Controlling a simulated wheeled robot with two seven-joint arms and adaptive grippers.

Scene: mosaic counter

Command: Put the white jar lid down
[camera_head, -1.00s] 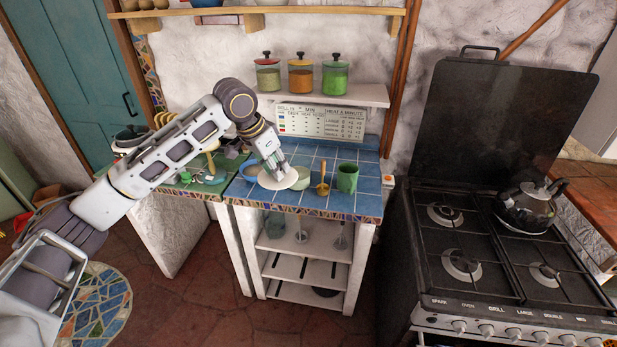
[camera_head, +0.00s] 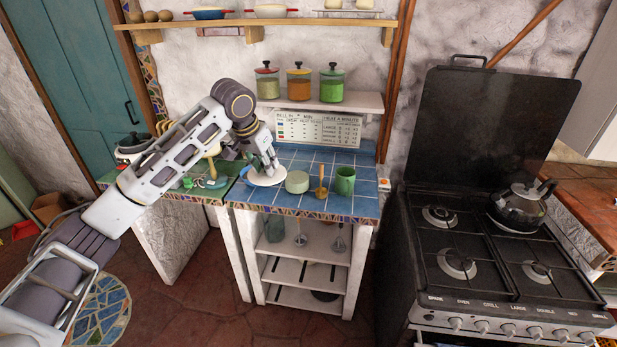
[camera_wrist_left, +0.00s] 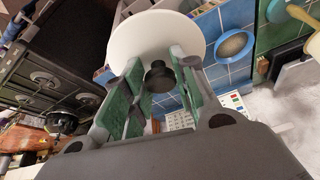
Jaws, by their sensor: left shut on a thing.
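The white jar lid (camera_head: 266,179) is a round disc at the left of the blue-tiled counter (camera_head: 325,160). My left gripper (camera_head: 267,167) is above it, fingers pointing down, shut on its knob. In the left wrist view the lid (camera_wrist_left: 140,35) is between and beyond the green-padded fingers (camera_wrist_left: 158,85), with its dark knob (camera_wrist_left: 160,76) between them. The lid is low over the tiles; I cannot tell whether it touches them. A pale green open-looking jar (camera_head: 297,182) stands just right of the lid, apart from it. My right gripper is not in view.
A blue dish (camera_wrist_left: 234,46) lies near the lid. Lidded jars (camera_head: 299,82) stand on the shelf behind. A black stove (camera_head: 480,240) is at right.

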